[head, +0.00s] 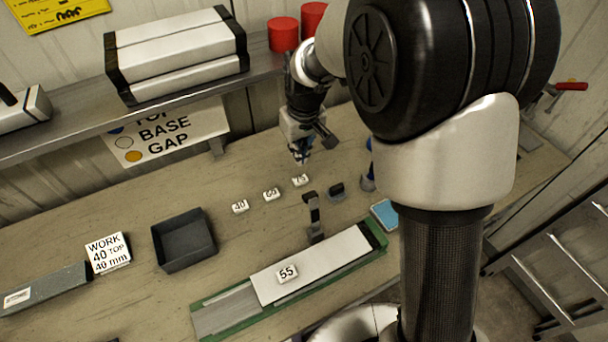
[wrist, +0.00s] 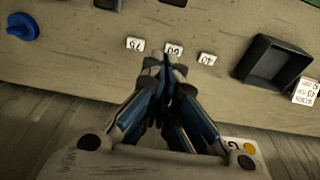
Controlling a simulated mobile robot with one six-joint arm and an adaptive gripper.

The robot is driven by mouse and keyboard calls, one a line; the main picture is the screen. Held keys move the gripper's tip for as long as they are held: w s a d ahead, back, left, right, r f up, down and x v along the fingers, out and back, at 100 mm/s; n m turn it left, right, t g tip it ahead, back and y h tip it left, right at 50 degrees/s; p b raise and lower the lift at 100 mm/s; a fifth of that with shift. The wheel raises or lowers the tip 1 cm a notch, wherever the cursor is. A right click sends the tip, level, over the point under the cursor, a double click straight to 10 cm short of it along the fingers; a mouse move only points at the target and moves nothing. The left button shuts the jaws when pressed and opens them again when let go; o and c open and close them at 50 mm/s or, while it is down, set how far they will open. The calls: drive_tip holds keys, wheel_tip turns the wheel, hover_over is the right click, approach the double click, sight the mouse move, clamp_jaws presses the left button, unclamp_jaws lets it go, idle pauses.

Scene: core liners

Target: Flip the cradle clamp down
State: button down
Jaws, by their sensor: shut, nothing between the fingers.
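The green cradle (head: 213,318) lies at the front of the bench with a pale core liner (head: 325,258) in it. A "55" block (head: 287,273) sits on the liner. A dark clamp arm (head: 314,212) stands upright at the cradle's back edge, apart from my gripper. My gripper (head: 301,157) is above the bench behind the clamp, near the number blocks. In the wrist view my gripper (wrist: 165,66) has its fingertips together, with nothing seen between them. The clamp cannot be made out for certain in the wrist view.
Several number blocks (head: 271,194) lie in a row behind the clamp. An empty dark tray (head: 184,241) and the "WORK 40 TOP" sign (head: 108,252) are to the left. A small black piece (head: 337,191) and a blue knob (head: 367,180) stand right of the clamp. A shelf (head: 60,139) runs behind.

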wheel_tip(320, 180, down, 9)
drive_tip(key=s+d+b, duration=0.1)
drive_tip(key=s, duration=0.1)
drive_tip(key=shift+b, duration=0.35)
drive_tip(key=shift+s+a, duration=0.1)
drive_tip(key=shift+a, duration=0.05)
idle(0.4)
